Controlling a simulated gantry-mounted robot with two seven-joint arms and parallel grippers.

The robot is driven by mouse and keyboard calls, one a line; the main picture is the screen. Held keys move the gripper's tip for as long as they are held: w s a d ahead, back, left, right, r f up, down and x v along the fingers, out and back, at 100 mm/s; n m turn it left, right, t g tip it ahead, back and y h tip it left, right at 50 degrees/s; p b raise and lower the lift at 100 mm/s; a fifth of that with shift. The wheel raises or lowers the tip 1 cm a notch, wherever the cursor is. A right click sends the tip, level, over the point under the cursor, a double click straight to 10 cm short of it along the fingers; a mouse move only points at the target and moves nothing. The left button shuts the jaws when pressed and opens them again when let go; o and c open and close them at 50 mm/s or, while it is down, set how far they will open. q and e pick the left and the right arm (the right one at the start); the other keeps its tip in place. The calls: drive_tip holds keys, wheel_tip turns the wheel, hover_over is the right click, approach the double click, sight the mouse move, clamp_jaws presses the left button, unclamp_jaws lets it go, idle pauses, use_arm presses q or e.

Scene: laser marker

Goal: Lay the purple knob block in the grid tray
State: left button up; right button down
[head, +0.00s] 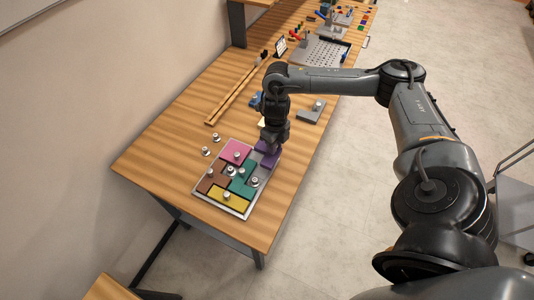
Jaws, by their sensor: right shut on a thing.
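The grid tray (247,213) is a grey-rimmed tray near the front end of the wooden table. It holds pink (236,152), green (242,181), brown (212,182) and yellow (226,198) knob blocks. The purple knob block (267,157) is at the tray's upper right corner, beneath my right gripper (271,145). My right gripper points down and is shut on the purple block, hiding its knob. I cannot tell whether the block touches the tray floor. My left gripper is not in view.
Loose silver knobs (206,152) stand left of the tray. A grey block with a knob (312,111) lies behind the gripper, to the right. A long wooden strip (234,92) lies along the left side. A perforated plate (320,52) and small tools are farther back.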

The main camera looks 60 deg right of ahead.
sight(267, 154)
drive_tip(key=shift+w+a+f, duration=0.35)
drive_tip(key=shift+w+f, duration=0.05)
drive_tip(key=shift+w, duration=0.15)
drive_tip(key=shift+w+a+f, duration=0.35)
drive_tip(key=shift+w+f, duration=0.05)
drive_tip(key=shift+w, duration=0.1)
drive_tip(key=shift+f, duration=1.95)
drive_tip(key=shift+f, duration=0.15)
drive_tip(key=c, duration=0.9)
unclamp_jaws()
drive_tip(key=shift+c, duration=0.2)
